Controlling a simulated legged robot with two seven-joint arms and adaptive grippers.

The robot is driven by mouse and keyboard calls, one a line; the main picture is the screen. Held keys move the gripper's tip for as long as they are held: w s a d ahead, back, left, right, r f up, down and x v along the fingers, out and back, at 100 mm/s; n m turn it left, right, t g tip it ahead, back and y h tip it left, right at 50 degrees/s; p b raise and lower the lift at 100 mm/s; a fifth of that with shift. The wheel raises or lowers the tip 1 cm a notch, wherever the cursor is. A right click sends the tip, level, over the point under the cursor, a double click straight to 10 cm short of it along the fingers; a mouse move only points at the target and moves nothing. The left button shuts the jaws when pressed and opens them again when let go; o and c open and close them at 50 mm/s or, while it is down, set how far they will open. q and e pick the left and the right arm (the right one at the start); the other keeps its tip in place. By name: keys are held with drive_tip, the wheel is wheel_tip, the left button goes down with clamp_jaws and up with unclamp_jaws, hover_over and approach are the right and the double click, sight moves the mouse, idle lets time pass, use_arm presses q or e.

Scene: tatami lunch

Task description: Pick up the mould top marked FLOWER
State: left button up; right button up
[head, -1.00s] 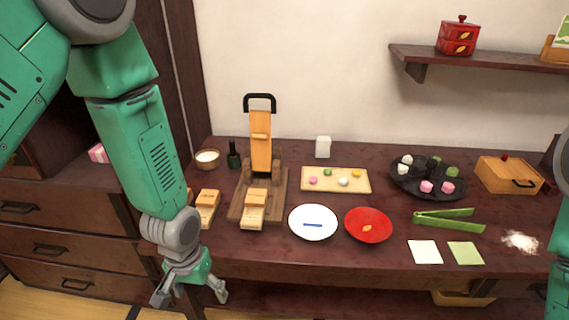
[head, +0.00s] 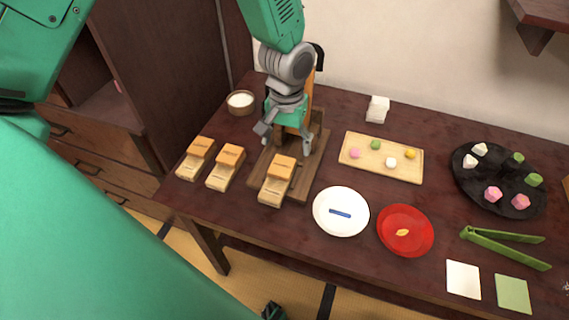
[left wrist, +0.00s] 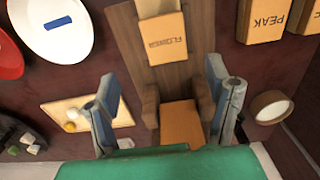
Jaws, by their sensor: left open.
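The mould top marked FLOWER (left wrist: 165,38) is a light orange wooden block with black lettering. In the head view, it (head: 282,167) sits on a paler mould part at the near end of the dark wooden press board (head: 314,165). My left gripper (head: 285,140) hangs over the press, just beyond the FLOWER block, open. In the left wrist view, my left gripper's (left wrist: 160,78) fingers are spread apart, with the press's posts and orange wood (left wrist: 180,122) showing between them. It does not hold the FLOWER block. My right gripper is not in view.
Another mould top, marked PEAK (left wrist: 265,18), and a third mould (head: 197,150) stand left of the press. A white plate (head: 340,228), red plate (head: 405,245) and sweets tray (head: 372,172) lie to the right.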

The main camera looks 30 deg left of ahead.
sight(282, 165)
use_arm(q)
wheel_tip(282, 165, down, 2)
drive_tip(key=shift+w+f, duration=0.1)
drive_tip(key=shift+f, duration=0.05)
drive_tip(key=shift+s+a+f, duration=0.15)
drive_tip(key=shift+s+f, duration=0.1)
drive_tip(key=shift+f, duration=0.3)
drive_tip(key=f, duration=0.4)
drive_tip(key=shift+s+a+f+b, duration=0.2)
drive_tip(key=shift+s+b, duration=0.05)
drive_tip(key=shift+b, duration=0.1)
drive_tip(key=c, duration=1.1)
